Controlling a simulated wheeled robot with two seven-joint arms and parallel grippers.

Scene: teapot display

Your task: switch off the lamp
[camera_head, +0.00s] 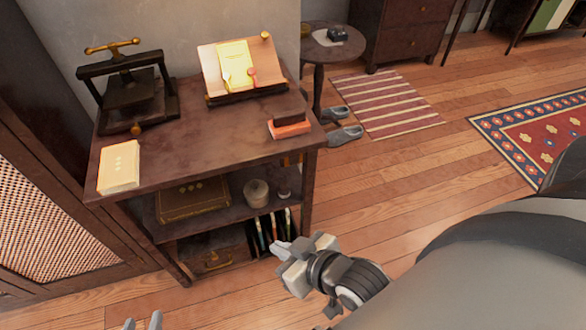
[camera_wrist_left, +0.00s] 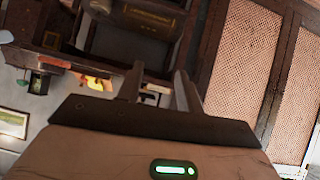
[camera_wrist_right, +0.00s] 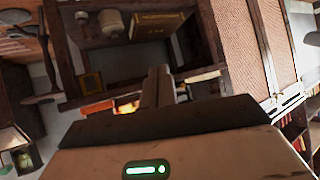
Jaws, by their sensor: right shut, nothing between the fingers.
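I cannot make out a lamp for certain in any view, and no switch shows. My left gripper (camera_head: 143,322) is at the bottom edge of the head view, in front of the wooden shelf table. Its fingers stand apart with nothing between them, as the left wrist view (camera_wrist_left: 160,88) also shows. My right gripper (camera_head: 279,248) is shut and empty, near the table's lower right corner. Its fingers are together in the right wrist view (camera_wrist_right: 158,86). A pale shape (camera_wrist_right: 12,142) at the left edge there is too cut off to name.
The shelf table (camera_head: 190,140) bears a dark press (camera_head: 128,92), a bookstand (camera_head: 245,70) and a pale book (camera_head: 120,166). A lattice-front cabinet (camera_head: 45,220) stands left. A round side table (camera_head: 330,48) stands behind. The floor on the right is open, with rugs.

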